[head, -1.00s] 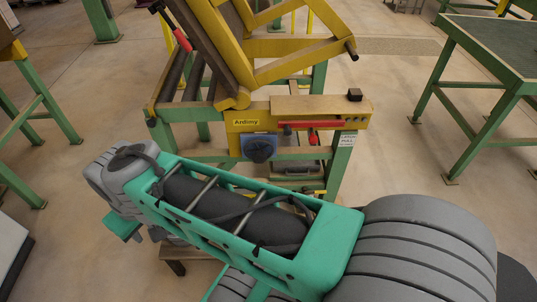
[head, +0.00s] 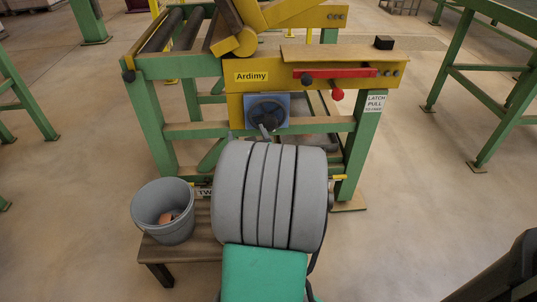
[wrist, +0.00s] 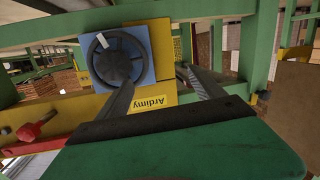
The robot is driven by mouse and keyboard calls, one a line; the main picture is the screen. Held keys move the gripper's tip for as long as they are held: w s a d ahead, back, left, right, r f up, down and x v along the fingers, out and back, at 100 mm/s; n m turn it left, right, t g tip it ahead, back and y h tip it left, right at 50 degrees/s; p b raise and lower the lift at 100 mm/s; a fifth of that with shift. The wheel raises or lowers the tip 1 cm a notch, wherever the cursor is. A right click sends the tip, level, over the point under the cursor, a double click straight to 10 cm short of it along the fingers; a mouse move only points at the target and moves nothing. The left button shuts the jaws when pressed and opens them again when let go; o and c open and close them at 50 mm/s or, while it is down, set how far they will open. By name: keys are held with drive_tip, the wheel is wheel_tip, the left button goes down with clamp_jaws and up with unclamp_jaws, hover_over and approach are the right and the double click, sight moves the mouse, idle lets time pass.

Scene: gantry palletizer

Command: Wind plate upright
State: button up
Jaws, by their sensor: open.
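The dark handwheel (head: 266,114) sits on a blue square panel (head: 284,108) on the front of the yellow and green frame. It also shows in the wrist view (wrist: 112,58), with a pale mark on its rim. My gripper (wrist: 160,80) is open and empty, its two fingers spread. In the wrist view the left finger overlaps the wheel's lower edge and the right finger is off to its right; I cannot tell if they touch it. The yellow plate (head: 268,18) is cut off at the top of the head view, so its tilt is unclear.
A red latch handle (head: 335,73) with a red knob is right of the wheel, above a "LATCH PULL" label. A grey bucket (head: 163,212) stands on a low wooden bench (head: 200,245) at left. Green tables flank the frame, with open floor between.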

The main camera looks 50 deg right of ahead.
sight(268, 125)
drive_tip(key=s+d+f+m+g+h+b, duration=0.1)
drive_tip(key=s+d+f+m+h, duration=0.15)
drive_tip(key=s+d, duration=0.25)
drive_tip(key=shift+h, duration=0.35)
drive_tip(key=x, duration=0.7)
drive_tip(key=shift+w+d, duration=0.1)
drive_tip(key=shift+d, duration=0.05)
drive_tip(key=shift+c, duration=0.5)
drive_tip(key=c, duration=1.3)
drive_tip(key=shift+o, duration=0.2)
